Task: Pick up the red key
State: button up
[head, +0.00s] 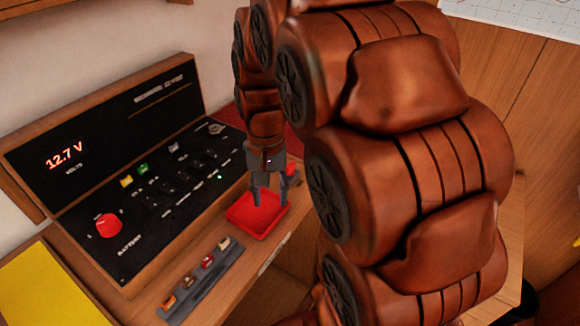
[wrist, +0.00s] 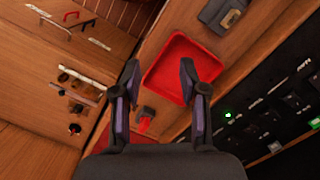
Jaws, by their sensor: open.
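A small red piece with a dark grey block (wrist: 146,122), apparently the red key, lies on the wood beside the red tray (wrist: 151,86). In the wrist view it shows between my gripper's fingers, nearer their bases. My gripper (wrist: 159,70) is open, with nothing visibly held. In the head view my gripper (head: 270,203) points down over the tray (head: 238,222), and a red patch (head: 293,170) shows behind its right finger, partly hidden. I cannot tell the gap between fingers and key.
A black switch panel (head: 75,210) with a red knob (head: 108,225) stands left of the tray. A grey rack (head: 222,270) with several small coloured pieces lies in front. Cabinet fronts (wrist: 40,110) with handles fill the wrist view's left.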

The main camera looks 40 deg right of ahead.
jog(key=w+d+m, duration=0.3)
jog(key=w+d, duration=0.3)
jog(key=m+t+p, duration=0.1)
jog(key=m+p, duration=0.1)
jog(key=m, duration=0.2)
send_over(291, 164)
notch_tip(291, 164, down, 2)
jog(key=shift+s+d+f+y+p, duration=0.15)
jog(key=shift+f+p, duration=0.1)
jog(key=shift+f, duration=0.4)
jog(key=shift+s+d+f+y+p, duration=0.15)
jog(key=shift+f+p, duration=0.1)
jog(key=shift+f, duration=0.35)
jog(key=shift+w+a+f+p, duration=0.1)
jog(key=shift+f+p, duration=0.35)
jog(key=shift+f, duration=0.45)
jog(key=shift+w+a+f+p, duration=0.15)
jog(key=shift+f+p, duration=0.25)
jog(key=shift+f, duration=0.45)
jog(key=shift+w+a+f+p, duration=0.1)
jog(key=shift+f+p, duration=0.35)
jog(key=shift+f, duration=0.45)
grip_shut()
